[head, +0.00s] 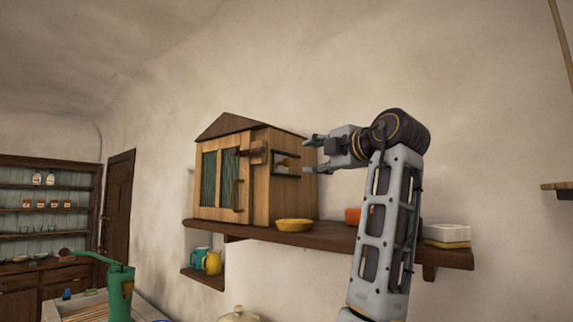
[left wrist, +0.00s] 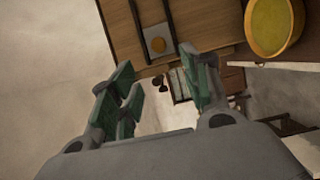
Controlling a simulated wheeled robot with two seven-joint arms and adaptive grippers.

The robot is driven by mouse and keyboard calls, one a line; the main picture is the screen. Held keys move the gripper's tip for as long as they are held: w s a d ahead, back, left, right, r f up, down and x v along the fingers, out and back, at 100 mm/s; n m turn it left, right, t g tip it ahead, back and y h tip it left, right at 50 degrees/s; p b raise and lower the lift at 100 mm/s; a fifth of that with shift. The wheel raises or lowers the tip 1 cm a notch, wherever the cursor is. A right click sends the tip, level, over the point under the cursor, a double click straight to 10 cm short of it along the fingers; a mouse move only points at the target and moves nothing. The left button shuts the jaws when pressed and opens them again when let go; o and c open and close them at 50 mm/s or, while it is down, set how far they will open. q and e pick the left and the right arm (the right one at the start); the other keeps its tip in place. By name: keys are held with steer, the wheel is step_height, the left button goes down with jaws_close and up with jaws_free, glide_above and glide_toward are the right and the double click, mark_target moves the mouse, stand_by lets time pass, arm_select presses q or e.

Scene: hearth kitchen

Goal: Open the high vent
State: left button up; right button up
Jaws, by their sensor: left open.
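A small wooden house-shaped cabinet (head: 262,185) stands on the wall shelf in the head view. The high vent (head: 286,165) is on its right side wall, a small panel between two dark rails with a light knob. In the left wrist view the vent shows as a grey plate (left wrist: 155,35) with a round orange-brown knob (left wrist: 158,45) between the rails. My left gripper (head: 312,156) is open and empty, just right of the vent, pointing at it. Its green-padded fingers (left wrist: 157,85) are apart from the knob in the left wrist view. My right gripper is in neither view.
The shelf (head: 340,235) holds a yellow bowl (head: 294,225) below the vent, an orange item (head: 353,215) partly behind my arm, and a white and yellow box (head: 447,235). The cabinet's front has a barred door (head: 222,180) with a handle. Wall space above is clear.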

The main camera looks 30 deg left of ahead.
mark_target(289, 163)
arm_select(q)
steer(key=shift+d+r, duration=0.1)
steer(key=shift+d, duration=0.2)
steer(key=p+x, duration=0.4)
steer(key=x, duration=0.9)
steer(key=shift+w+a, duration=0.3)
jaws_close()
stand_by(0.4)
